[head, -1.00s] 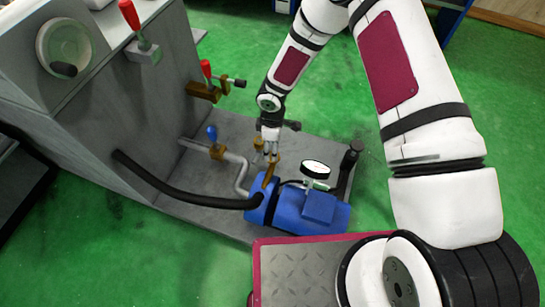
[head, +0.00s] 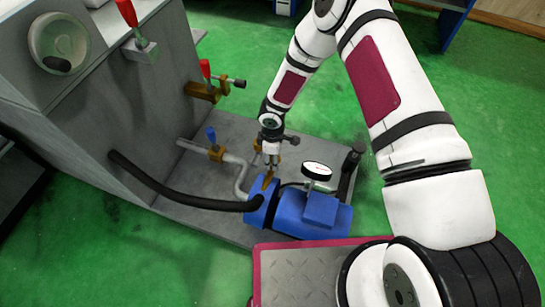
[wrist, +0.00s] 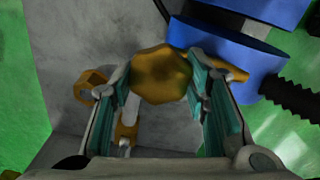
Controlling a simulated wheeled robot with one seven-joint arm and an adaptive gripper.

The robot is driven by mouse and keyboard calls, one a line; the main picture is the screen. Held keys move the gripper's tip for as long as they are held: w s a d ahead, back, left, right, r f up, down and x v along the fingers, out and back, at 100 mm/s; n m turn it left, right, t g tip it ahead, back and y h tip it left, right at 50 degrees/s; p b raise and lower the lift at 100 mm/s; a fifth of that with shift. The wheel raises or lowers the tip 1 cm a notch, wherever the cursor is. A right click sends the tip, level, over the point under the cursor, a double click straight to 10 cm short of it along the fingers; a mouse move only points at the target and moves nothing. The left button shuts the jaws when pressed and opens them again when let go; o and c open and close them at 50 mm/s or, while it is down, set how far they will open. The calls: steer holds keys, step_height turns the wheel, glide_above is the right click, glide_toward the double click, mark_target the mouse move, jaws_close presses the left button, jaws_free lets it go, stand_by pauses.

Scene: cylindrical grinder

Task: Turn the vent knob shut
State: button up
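The vent knob, a brass lobed knob (wrist: 162,74), shows in the wrist view between the tips of my gripper (wrist: 160,72). In the head view a brass piece (head: 268,182) stands at the left end of the blue pump (head: 310,213), just below my gripper (head: 271,163). My gripper's two teal-padded fingers are apart, one on each side of the knob and very close to its edges. I cannot tell whether they touch it. The knob's underside and stem are mostly hidden.
A white-faced gauge (head: 316,171) and a dark upright post (head: 350,163) stand right of my gripper. A blue-handled valve (head: 212,138) on a grey pipe is at left. A black hose (head: 185,198) runs from the grey machine to the pump. Red-handled valves (head: 206,72) are higher up.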

steer(key=shift+c, duration=1.2)
steer(key=m+b, duration=0.2)
steer(key=m, duration=0.2)
steer(key=shift+w+m, duration=0.1)
steer(key=shift+m, duration=0.3)
steer(key=m+b, duration=0.1)
steer(key=m, duration=0.8)
steer(key=shift+d, duration=0.15)
steer(key=shift+m+b, duration=0.3)
steer(key=shift+m, duration=1.8)
